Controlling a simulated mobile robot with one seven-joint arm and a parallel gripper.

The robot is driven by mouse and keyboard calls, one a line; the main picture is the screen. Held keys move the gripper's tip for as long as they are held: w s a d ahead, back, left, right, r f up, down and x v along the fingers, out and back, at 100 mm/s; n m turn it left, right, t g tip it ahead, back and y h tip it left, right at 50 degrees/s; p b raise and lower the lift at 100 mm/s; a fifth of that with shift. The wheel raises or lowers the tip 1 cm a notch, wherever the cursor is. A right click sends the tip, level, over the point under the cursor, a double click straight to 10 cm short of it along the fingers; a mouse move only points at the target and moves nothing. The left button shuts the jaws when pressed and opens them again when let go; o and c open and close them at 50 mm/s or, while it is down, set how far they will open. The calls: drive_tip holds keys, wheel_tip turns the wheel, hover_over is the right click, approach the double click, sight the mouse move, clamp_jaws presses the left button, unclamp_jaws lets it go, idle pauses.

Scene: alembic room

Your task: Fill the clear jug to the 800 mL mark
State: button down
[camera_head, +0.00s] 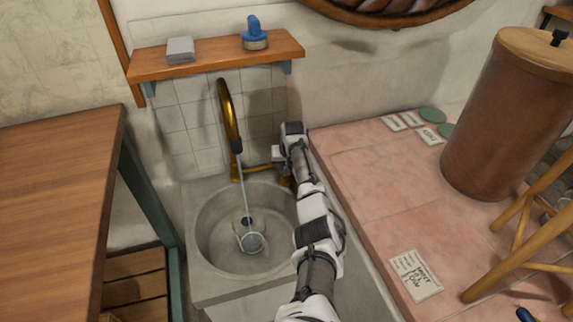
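A small clear round vessel, apparently the jug (252,243), is in the round basin of the stone sink (196,240). Its marks and water level are too small to read. A brass gooseneck tap (229,108) arches over the basin. A thin pale stream, looking like water, runs from its dark spout down to the vessel. My arm reaches over the sink's right side. My gripper (278,160) is at the brass fittings right of the tap's base. Its fingers are too small and partly hidden to show whether they are open or touching a handle.
A wooden shelf (215,58) above the sink holds a grey block (181,50) and a blue-topped object (255,34). A wooden table (55,190) stands left. The pink tiled counter (375,190) at right holds cards, a large brown container (505,120) and a wooden stand (520,250).

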drive_tip(key=c, duration=1.2)
unclamp_jaws()
drive_tip(key=shift+c, duration=0.2)
drive_tip(key=shift+r, duration=0.1)
drive_tip(key=v, duration=1.3)
drive_tip(key=shift+r, duration=0.3)
